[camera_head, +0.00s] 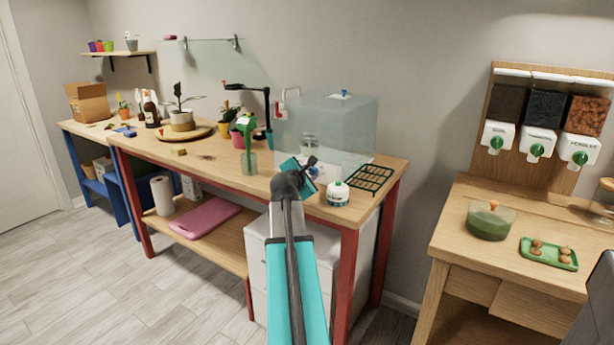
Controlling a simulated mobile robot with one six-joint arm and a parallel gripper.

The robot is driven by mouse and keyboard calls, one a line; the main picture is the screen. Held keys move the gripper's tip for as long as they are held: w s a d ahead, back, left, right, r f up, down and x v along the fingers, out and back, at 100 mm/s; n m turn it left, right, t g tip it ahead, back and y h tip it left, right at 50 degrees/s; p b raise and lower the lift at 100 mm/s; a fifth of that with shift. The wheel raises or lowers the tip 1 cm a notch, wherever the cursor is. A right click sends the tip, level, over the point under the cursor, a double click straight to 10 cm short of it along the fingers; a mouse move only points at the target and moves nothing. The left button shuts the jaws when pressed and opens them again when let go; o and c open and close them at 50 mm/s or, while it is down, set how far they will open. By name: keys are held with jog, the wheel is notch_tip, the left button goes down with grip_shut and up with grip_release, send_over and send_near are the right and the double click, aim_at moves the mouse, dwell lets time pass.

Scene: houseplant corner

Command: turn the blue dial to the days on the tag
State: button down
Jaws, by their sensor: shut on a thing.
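The blue dial (314,173) shows as a small blue patch on a pale body at the front of the clear tank (330,125), on the long workbench. My gripper (309,163) is at the dial, with its dark fingers shut on it. My teal arm reaches up from the bottom of the view and hides part of the dial and what is around it. The dial's marks and its setting are too small to read. I cannot make out a tag with days on it.
A white, teal-banded round pot (337,193) and a dark green grid tray (370,179) stand right of my gripper. A second table (470,250) is at right, beyond a floor gap.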

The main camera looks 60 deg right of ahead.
jog(key=shift+s+d+m+t+h+b, duration=0.1)
jog(key=shift+m+t+h+b, duration=0.2)
jog(key=shift+m+t+b, duration=0.45)
jog(key=shift+r+m, duration=0.1)
jog(key=shift+m, duration=0.15)
jog(key=c, duration=1.5)
grip_release()
